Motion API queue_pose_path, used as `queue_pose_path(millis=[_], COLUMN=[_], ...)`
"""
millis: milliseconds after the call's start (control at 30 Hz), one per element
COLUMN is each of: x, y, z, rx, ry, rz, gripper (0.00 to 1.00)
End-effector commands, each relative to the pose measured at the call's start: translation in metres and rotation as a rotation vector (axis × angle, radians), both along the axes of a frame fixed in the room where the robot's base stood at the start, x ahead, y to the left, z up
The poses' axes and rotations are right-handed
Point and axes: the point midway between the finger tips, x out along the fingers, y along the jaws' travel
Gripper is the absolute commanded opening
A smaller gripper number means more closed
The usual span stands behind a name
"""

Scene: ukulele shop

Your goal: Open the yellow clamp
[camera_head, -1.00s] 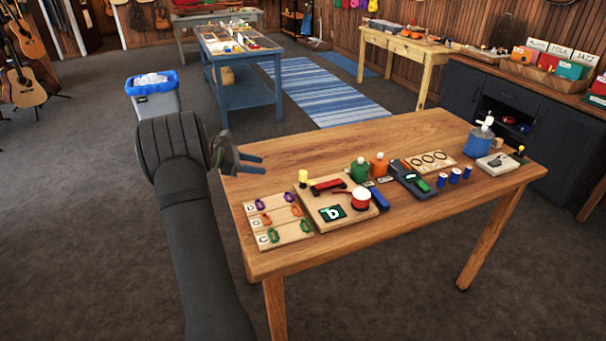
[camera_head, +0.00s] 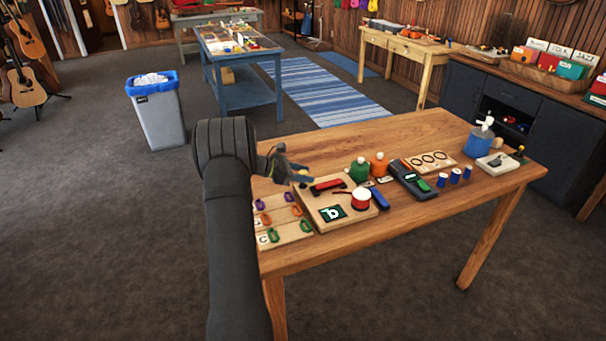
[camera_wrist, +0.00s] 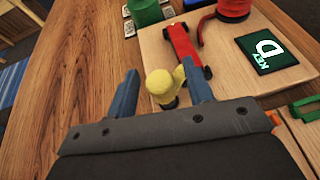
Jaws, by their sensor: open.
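The yellow clamp (camera_wrist: 162,84) shows in the wrist view as a rounded yellow piece at the corner of the wooden board (camera_wrist: 228,72). It sits close to the end of a red bar with black ends (camera_wrist: 186,45). My gripper (camera_wrist: 159,75) is open, with one blue finger on each side of the yellow piece. I see no clear contact with either finger. In the head view my gripper (camera_head: 303,174) is over the board's left back corner and hides most of the yellow piece.
A red cylinder (camera_head: 361,199) and a dark key card (camera_head: 332,213) are on the board. Green (camera_head: 359,171) and orange (camera_head: 378,165) bottles stand behind it. Coloured clips lie on a lettered board (camera_head: 283,232) at left. The table's right front is clear.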

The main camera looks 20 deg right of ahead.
Motion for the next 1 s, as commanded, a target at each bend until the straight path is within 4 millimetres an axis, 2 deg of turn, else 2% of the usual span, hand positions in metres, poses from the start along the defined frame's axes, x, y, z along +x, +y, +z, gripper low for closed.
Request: queue_pose_path(millis=[233,467,767,1000], x=[0.0000,-0.0001,0.0007,0.0012], y=[-0.0007,-0.0005,-0.0003,-0.0004], z=[-0.0002,-0.0002,-0.0004,-0.0013], rx=[0.000,0.000,0.000,0.000], ry=[0.000,0.000,0.000,-0.001], rz=[0.000,0.000,-0.034,-0.167], gripper=[0.47,0.03,0.03,0.03])
